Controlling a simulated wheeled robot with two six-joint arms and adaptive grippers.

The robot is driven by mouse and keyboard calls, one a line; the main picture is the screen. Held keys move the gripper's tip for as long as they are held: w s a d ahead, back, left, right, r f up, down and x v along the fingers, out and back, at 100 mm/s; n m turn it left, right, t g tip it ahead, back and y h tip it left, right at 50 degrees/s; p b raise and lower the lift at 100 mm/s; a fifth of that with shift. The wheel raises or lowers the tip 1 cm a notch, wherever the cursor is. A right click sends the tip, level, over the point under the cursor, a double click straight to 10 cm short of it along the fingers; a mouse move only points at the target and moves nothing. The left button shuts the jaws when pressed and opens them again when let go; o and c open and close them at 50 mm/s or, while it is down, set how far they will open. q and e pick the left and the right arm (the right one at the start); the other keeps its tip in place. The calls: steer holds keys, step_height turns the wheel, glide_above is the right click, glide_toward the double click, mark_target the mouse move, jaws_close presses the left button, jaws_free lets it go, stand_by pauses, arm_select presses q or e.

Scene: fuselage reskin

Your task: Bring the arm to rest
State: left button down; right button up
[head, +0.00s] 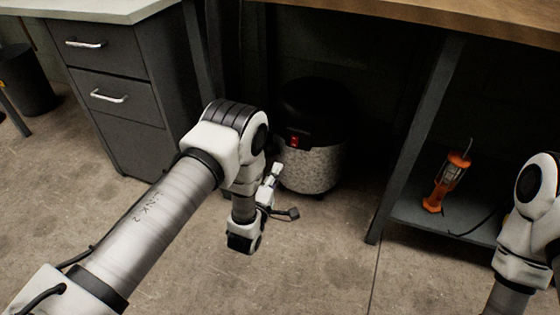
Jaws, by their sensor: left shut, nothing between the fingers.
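My left arm comes in from the lower left, bends at a black-capped elbow, and hangs down to its wrist. My left gripper (291,213) is small and dark beyond the wrist, partly hidden by the arm's own links. It is shut and empty, above the concrete floor. My right arm shows only as white and black links at the right edge; its gripper is outside the picture.
A black-lidded canister with a speckled body (312,165) stands behind my left gripper, under the wooden bench top (440,18). A grey drawer cabinet (125,125) is at left. An orange work lamp (447,182) stands on a low shelf (410,213) at right. Open floor lies in front.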

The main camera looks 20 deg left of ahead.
stand_by(0.4)
arm_select(q)
steer(key=s+a+f+m+g+y, duration=0.1)
steer(key=s+a+f+m+g, duration=0.15)
steer(key=s+f+g, duration=0.45)
steer(key=s+a+f+m+g, duration=0.25)
steer(key=s+f, duration=0.25)
steer(key=s, duration=0.5)
steer(key=s+f+m+g, duration=0.3)
steer(key=s+m+g, duration=0.8)
steer(key=s, duration=0.9)
step_height(320, 180, up, 38)
steer(key=m+t+p, duration=0.1)
steer(key=p, duration=3.7)
steer(key=shift+w+d, duration=0.3)
steer(key=shift+d, duration=0.15)
steer(key=shift+r, duration=0.1)
